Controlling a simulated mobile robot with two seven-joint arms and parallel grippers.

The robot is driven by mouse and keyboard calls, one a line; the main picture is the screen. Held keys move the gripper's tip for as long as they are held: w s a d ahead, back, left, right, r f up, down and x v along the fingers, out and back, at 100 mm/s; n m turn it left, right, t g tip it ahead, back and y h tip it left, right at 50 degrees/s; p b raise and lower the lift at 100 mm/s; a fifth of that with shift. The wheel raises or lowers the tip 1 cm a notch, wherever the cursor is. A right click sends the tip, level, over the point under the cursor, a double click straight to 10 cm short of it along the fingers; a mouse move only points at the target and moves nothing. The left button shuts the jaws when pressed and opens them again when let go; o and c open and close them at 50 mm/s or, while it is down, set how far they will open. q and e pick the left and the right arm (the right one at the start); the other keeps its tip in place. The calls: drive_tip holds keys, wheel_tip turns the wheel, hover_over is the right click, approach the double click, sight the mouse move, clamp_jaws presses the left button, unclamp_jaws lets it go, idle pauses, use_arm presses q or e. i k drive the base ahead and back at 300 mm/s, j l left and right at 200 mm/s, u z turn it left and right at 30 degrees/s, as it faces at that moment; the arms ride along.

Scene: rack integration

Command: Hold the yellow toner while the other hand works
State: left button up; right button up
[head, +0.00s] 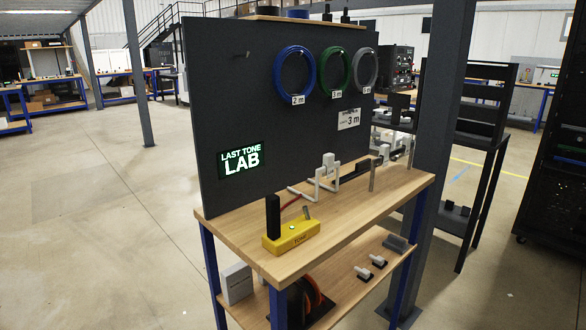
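The yellow toner (291,237) lies on the wooden bench top (240,232), near its front left edge. A black upright block (273,216) stands at its left end, and a small grey piece sticks up from its top. A red lead shows just behind it, running toward a white stand (325,174). Neither of my grippers shows in the head view, and nothing is seen touching the toner.
A dark panel (270,130) rises behind the bench, with blue (278,84), green and grey cable coils hung on it. A grey post (440,130) stands right of the bench. A lower shelf holds small parts. Open floor (90,220) lies to the left.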

sight(305, 208)
drive_tip(key=u, duration=1.55)
drive_tip(key=l+u, duration=0.1)
drive_tip(key=l, duration=0.4)
drive_tip(key=k+l+u, duration=0.1)
drive_tip(key=l, duration=0.45)
drive_tip(key=k+l, duration=0.1)
drive_tip(key=l, duration=1)
